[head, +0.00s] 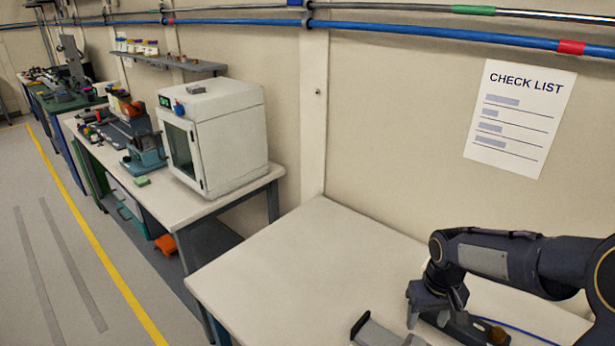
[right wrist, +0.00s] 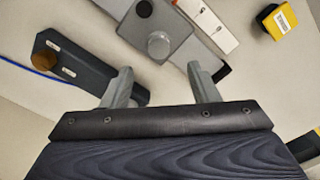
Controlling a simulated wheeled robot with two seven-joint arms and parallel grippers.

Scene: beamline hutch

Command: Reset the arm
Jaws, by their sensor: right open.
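My right gripper (head: 437,314) hangs low over the pale table (head: 310,255) at the lower right of the head view, with its arm coming in from the right edge. In the right wrist view its two grey fingers (right wrist: 157,82) stand apart, with nothing between them. A dark elongated device (right wrist: 92,73) with a brown knob lies by the left finger; it also shows behind the gripper in the head view (head: 466,327). My left gripper is not in view.
A grey block with a round knob (right wrist: 158,30) and a yellow labelled box (right wrist: 278,19) lie on the table. A white oven-like cabinet (head: 225,135) stands on the neighbouring bench. A check list (head: 520,118) hangs on the wall. The table's left part is clear.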

